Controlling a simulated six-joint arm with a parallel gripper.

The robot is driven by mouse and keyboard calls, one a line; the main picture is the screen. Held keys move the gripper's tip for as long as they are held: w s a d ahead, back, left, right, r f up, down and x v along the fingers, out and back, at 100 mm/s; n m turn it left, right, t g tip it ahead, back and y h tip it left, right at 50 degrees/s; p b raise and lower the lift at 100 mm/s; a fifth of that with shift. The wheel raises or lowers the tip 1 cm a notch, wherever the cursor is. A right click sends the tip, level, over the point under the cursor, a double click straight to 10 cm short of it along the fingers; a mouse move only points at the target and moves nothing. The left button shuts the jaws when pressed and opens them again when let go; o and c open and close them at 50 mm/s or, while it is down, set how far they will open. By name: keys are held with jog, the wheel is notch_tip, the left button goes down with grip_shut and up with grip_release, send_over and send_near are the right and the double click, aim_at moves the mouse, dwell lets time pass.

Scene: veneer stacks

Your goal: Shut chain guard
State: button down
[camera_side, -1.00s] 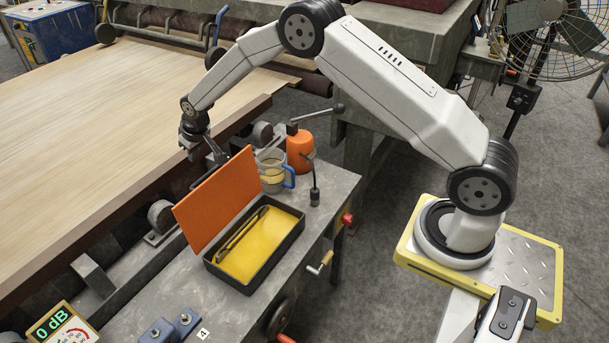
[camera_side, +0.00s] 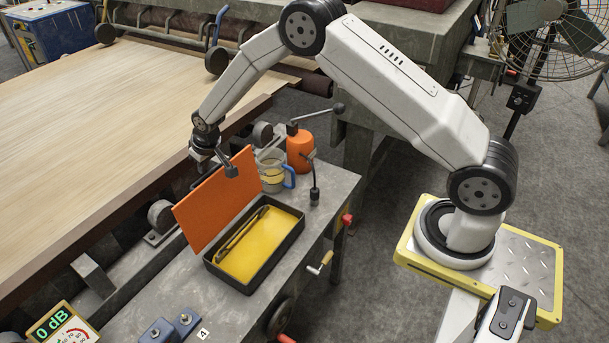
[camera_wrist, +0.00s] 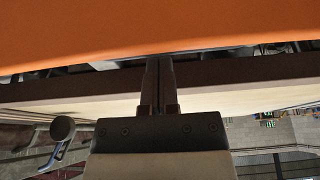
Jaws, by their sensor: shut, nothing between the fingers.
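The chain guard appears to be the flat orange panel (camera_side: 215,205), standing raised and leaning back along the far long side of a black tray (camera_side: 282,250) with a yellow inside. My gripper (camera_side: 231,171) is shut and empty at the upper edge of the panel, its dark fingertips overlapping that edge in the side view. In the wrist view the orange panel (camera_wrist: 160,30) spans the top, and my gripper's closed fingers (camera_wrist: 158,62) point up toward its edge. I cannot tell whether they touch it.
A clear mug (camera_side: 271,168) with a blue handle and an orange oil can (camera_side: 299,150) stand close to the panel's right. A wood sheet (camera_side: 90,150) lies behind.

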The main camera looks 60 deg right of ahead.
jog(key=shift+s+r+t, duration=0.25)
jog(key=shift+s+t, duration=0.25)
jog(key=shift+s, duration=0.3)
dwell(0.9)
